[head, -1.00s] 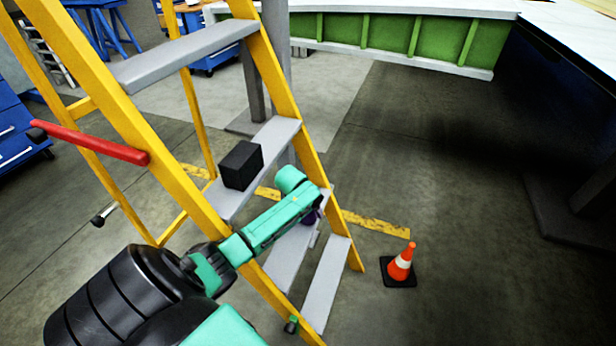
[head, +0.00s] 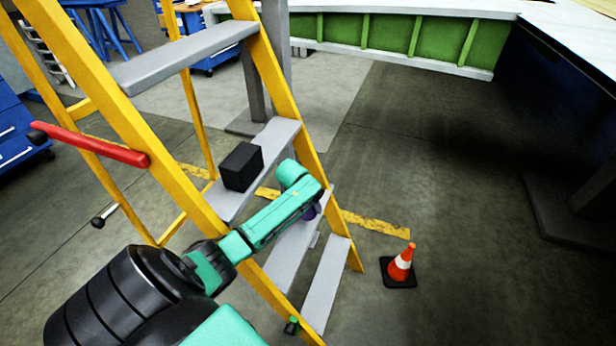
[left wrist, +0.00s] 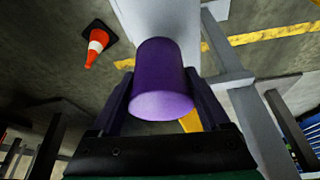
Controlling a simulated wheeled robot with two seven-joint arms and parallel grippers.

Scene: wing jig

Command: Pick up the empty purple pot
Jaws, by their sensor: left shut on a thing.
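The purple pot (left wrist: 165,72) fills the middle of the left wrist view, with one dark finger on each side of it. My left gripper (left wrist: 158,80) is shut on it. In the head view only a small part of the purple pot (head: 309,213) shows under the teal end of my left arm, by a lower grey step of the ladder. My arm hides the fingers there. I cannot tell whether the pot touches the step. The inside of the pot cannot be made out. My right gripper is in neither view.
The yellow stepladder (head: 281,88) with grey steps stands around my arm. A black box (head: 241,166) sits on a step just above the arm. An orange traffic cone (head: 401,263) stands on the floor to the right. The floor beyond it is clear.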

